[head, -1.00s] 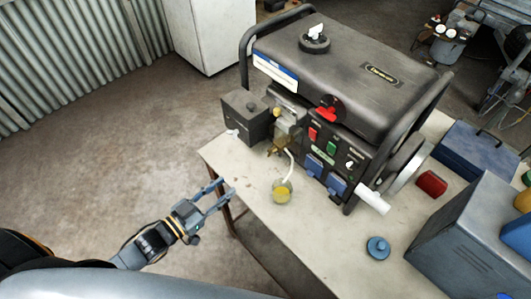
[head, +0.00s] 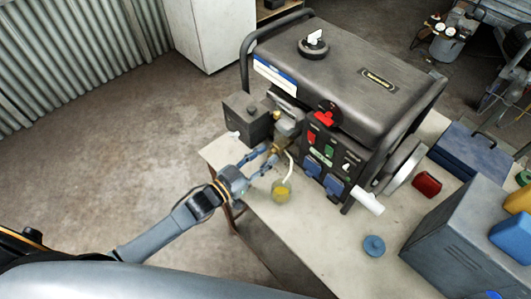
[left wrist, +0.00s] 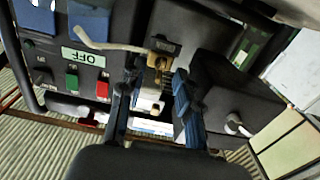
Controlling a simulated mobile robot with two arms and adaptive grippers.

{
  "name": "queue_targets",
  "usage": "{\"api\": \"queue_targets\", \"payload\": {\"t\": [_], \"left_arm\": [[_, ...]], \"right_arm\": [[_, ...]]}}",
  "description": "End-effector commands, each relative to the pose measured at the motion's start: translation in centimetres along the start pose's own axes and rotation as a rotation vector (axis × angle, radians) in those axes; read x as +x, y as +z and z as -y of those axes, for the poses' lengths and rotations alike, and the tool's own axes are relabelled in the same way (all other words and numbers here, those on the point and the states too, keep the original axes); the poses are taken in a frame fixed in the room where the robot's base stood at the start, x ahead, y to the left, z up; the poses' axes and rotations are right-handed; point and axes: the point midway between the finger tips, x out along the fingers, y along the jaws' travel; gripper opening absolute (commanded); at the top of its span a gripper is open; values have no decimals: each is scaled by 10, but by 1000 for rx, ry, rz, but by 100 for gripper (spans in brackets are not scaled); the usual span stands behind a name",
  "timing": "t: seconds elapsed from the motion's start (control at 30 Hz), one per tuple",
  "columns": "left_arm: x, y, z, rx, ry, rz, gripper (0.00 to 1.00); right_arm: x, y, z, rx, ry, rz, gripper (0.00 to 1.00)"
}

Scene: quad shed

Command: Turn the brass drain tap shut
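The brass drain tap (head: 275,149) is low on the near left side of the black generator (head: 345,80), above a pale hose. In the left wrist view the brass tap (left wrist: 160,62) appears just beyond the fingertips, between their lines. My left gripper (head: 268,154) reaches over the bench's left edge to the tap. In the left wrist view its two blue-tipped fingers (left wrist: 153,88) are apart with a clear gap. I cannot tell whether either finger touches the tap. My right gripper is not in view.
A glass jar (head: 282,191) with yellow liquid stands below the hose (head: 290,165), close to my left gripper. A dark box (head: 247,118) sits left of the tap. A blue cap (head: 374,246) lies on the bench (head: 320,235). A grey case (head: 460,240) stands at right.

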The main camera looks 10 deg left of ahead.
Motion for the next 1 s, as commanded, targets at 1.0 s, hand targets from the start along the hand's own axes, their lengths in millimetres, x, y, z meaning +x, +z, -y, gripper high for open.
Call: {"api": "queue_targets", "payload": {"t": [1.0], "left_arm": [[8,0,-1,42,0,0,0]], "right_arm": [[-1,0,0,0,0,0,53]]}}
